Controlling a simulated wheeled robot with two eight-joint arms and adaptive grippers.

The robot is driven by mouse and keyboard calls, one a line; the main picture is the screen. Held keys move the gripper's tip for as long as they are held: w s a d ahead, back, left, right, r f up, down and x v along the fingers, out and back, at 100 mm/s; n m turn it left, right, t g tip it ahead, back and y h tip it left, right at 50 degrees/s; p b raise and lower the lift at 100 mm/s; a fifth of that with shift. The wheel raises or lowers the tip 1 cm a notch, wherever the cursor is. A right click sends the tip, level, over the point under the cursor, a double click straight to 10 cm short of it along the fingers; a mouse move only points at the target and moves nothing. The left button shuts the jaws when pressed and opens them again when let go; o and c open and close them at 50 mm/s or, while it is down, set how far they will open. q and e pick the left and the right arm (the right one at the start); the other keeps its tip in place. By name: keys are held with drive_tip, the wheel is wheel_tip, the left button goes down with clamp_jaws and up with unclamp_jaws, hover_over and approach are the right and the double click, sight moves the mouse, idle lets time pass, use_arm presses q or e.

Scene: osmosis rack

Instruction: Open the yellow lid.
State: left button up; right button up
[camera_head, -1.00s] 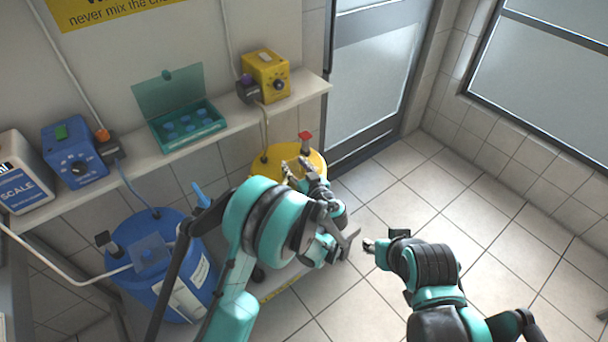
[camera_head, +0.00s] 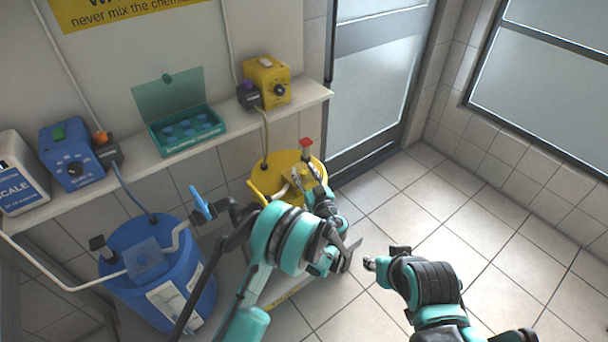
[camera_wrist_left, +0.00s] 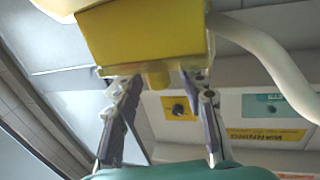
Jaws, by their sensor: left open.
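In the head view I cannot clearly separate the lid from the barrel and gripper. My left gripper (camera_head: 304,178) is over the barrel's right side. Its open fingers (camera_wrist_left: 155,85) reach up on either side of the stub at the lid's lower edge; contact is unclear. My right gripper (camera_head: 370,263) is over the floor, away from the barrel; its jaw gap is unclear.
A red-topped fitting (camera_head: 306,144) rises at the barrel's back. A pale pipe (camera_wrist_left: 265,50) curves beside the lid. A blue barrel (camera_head: 205,290) stands left. A wall shelf (camera_head: 225,136) carries pumps and a teal box. The floor right is clear.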

use_arm(q)
clamp_jaws()
drive_tip(key=shift+r, duration=0.15)
